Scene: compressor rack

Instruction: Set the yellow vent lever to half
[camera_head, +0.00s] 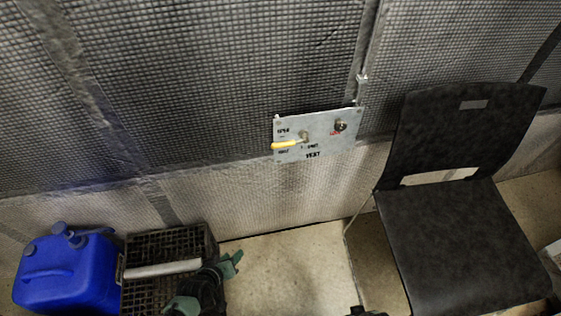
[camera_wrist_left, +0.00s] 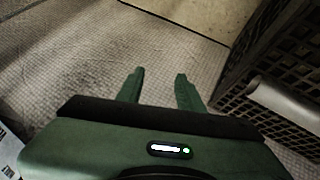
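The yellow vent lever (camera_head: 285,145) is on a grey metal panel (camera_head: 324,128) on the padded wall. Its handle points left and slightly down from a metal pivot. Small labels stand around it, one above its handle and one just below; they are too small to read surely. "VENT" is printed at the bottom. My left gripper (camera_head: 231,264) is low and left of the panel, well apart from the lever, beside the black crate. The left wrist view shows its two green fingers (camera_wrist_left: 157,88) apart with nothing between them. My right gripper is not identifiable in view.
A black chair (camera_head: 455,240) stands at the right. A blue canister (camera_head: 66,272) and a black crate (camera_head: 165,243) with a pale bar stand at the lower left. Floor below the panel is clear.

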